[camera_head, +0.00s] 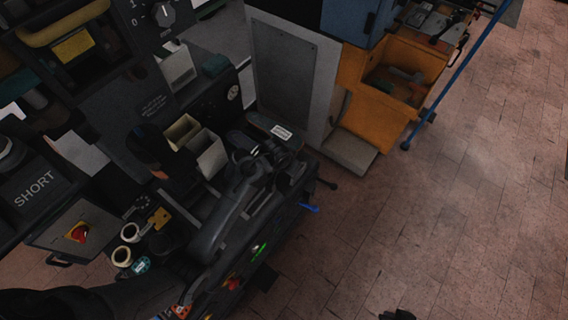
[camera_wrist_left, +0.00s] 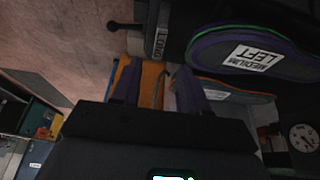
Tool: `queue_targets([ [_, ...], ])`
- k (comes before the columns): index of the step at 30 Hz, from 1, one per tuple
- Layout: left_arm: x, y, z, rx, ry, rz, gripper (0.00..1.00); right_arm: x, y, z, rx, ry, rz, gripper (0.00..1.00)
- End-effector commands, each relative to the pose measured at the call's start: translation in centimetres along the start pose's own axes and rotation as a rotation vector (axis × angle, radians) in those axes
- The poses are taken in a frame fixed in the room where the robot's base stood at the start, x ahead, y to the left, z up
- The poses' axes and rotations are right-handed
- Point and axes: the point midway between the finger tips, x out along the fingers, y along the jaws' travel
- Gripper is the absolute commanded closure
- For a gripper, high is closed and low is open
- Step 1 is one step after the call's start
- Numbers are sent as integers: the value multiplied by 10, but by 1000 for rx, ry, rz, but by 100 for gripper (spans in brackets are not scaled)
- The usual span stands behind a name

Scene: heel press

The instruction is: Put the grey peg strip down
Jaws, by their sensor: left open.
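My left arm comes in from the lower left of the head view, and my left gripper (camera_head: 262,165) is over the right end of the dark machine. In the left wrist view my left gripper (camera_wrist_left: 157,82) has its two fingers apart, with no held thing clearly visible between them. I cannot pick out the grey peg strip with certainty; the area around the gripper is dark and partly hidden by my arm. A small dark shape (camera_head: 398,315) at the bottom edge of the head view may be part of my right gripper.
A dark sole-shaped piece labelled MEDIUM LEFT (camera_wrist_left: 252,52) lies close to my left gripper. Cream open boxes (camera_head: 205,150) stand left of it. An orange bin (camera_head: 398,75) and a grey panel (camera_head: 292,85) stand behind. The tiled floor (camera_head: 430,220) at the right is clear.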

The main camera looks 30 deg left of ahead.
Motion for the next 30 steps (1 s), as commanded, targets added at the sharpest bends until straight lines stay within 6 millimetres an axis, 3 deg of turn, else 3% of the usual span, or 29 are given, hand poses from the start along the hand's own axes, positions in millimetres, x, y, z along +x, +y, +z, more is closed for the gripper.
queue_targets([
  [5,-9,0,4,0,-1,-2,56,-3,1,-1,-4,-1,3,100],
  [8,-11,-1,18,0,-7,-10,56,-3,2,0,-7,-1,6,100],
  [14,-31,-2,81,-2,-27,-41,56,-3,2,-1,-9,0,8,100],
  [21,-89,6,173,-1,-57,-61,56,-3,2,-1,-8,-1,7,100],
  [25,-124,14,211,1,-72,-56,56,-3,2,0,-6,-1,5,100],
  [30,-158,21,240,0,-83,-44,56,-3,1,-1,-3,-1,2,98],
])
